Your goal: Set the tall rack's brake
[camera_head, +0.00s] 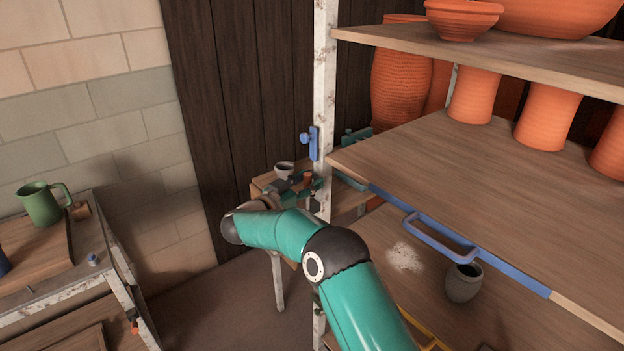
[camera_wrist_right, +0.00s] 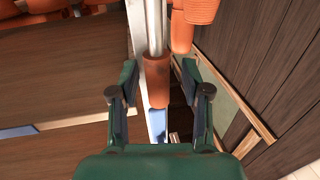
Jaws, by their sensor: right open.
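The tall rack (camera_head: 325,75) has a white, rust-flecked post and wooden shelves. In the right wrist view, an orange grip (camera_wrist_right: 158,82) on a grey rod stands close to the post (camera_wrist_right: 136,28); it looks like the brake lever. My right gripper (camera_wrist_right: 160,72) is open, with one finger on either side of the grip; I cannot tell whether either touches it. In the head view my right gripper (camera_head: 312,188) is small and partly hidden at the post, with a bit of orange (camera_head: 307,179) beside it. My left gripper is not in view.
A blue latch (camera_head: 314,143) sits higher on the post. A blue handle (camera_head: 440,238) juts from the shelf edge. Terracotta pots (camera_head: 400,85) fill the shelves. A grey cup (camera_head: 463,283) stands lower. At left, a table (camera_head: 60,290) holds a green mug (camera_head: 42,205).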

